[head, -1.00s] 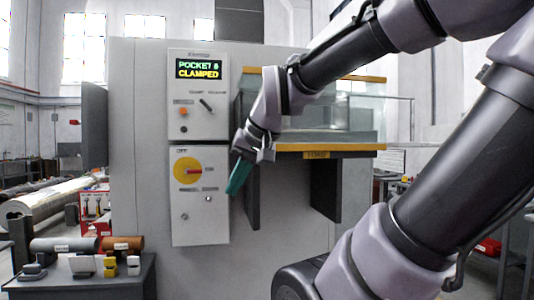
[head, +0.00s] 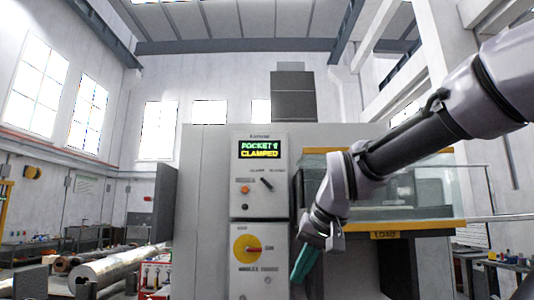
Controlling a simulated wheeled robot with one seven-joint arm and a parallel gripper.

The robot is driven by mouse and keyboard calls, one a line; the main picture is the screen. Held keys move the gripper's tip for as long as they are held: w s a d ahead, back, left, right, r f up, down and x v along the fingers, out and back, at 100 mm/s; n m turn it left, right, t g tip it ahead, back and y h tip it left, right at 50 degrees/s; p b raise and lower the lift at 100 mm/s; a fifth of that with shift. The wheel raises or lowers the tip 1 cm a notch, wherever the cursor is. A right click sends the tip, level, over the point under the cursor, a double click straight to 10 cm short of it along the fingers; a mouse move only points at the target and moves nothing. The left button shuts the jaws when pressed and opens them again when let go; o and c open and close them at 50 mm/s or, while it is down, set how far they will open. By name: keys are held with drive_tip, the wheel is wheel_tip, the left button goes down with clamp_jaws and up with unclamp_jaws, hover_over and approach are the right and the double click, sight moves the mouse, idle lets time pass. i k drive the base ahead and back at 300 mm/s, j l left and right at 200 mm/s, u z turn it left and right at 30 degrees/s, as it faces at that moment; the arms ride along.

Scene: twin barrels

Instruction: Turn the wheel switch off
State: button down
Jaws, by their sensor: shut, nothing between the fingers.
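The switch (head: 247,249) is a yellow disc with a red handle on the lower white panel (head: 252,275) of a grey machine. Its red handle lies level, pointing right toward a small label I cannot read surely. My gripper (head: 304,264), with teal fingers, is shut and empty. It hangs tilted down to the right of the lower panel, apart from the switch in the picture. Above, the upper panel (head: 258,208) has a lit display (head: 260,149) reading "POCKET" and "CLAMPED", a black selector (head: 266,184) and an orange button (head: 244,189).
A glass-sided tank with a yellow edge (head: 442,226) marked "LOAD" juts out right of the panels, behind my arm. Large metal rolls (head: 115,266) lie at the left. The tall grey machine front (head: 205,200) left of the panels is clear.

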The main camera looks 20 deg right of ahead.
sight(248, 249)
drive_tip(key=i+l, duration=0.3)
drive_tip(key=i, duration=0.15)
drive_tip(key=i+l, duration=0.3)
drive_tip(key=i, duration=0.2)
